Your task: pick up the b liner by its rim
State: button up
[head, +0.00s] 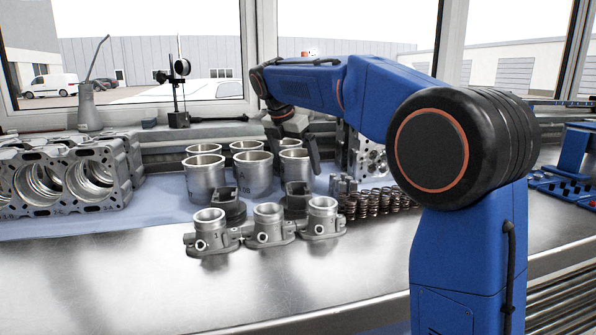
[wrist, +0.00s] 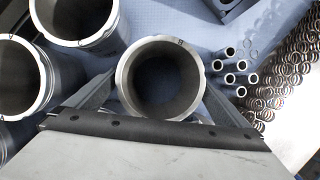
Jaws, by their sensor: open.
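Several grey metal cylinder liners stand upright in a group on the blue mat (head: 150,206). One liner (wrist: 122,80) is in the middle of the wrist view, its round mouth facing the camera. A small mark shows on its rim, but I cannot read it for sure as B. My gripper (wrist: 160,85) is open, with one finger on each side of this liner. I cannot tell whether they touch it. In the head view my gripper (head: 295,155) points down over the right end of the group, partly hiding the liners (head: 291,143) there.
Two more liners (wrist: 48,75) stand close on the left in the wrist view. Springs (head: 375,203) and small cylinders lie to the right. Throttle-like housings (head: 268,225) stand in front, and an engine block (head: 60,180) at left. The front bench is bare.

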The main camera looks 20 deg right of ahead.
jog(key=shift+x, duration=2.7)
jog(key=shift+w, duration=0.1)
jog(key=c, duration=1.2)
jog(key=shift+r, duration=0.1)
jog(key=shift+r, duration=0.1)
notch_tip(320, 180, up, 21)
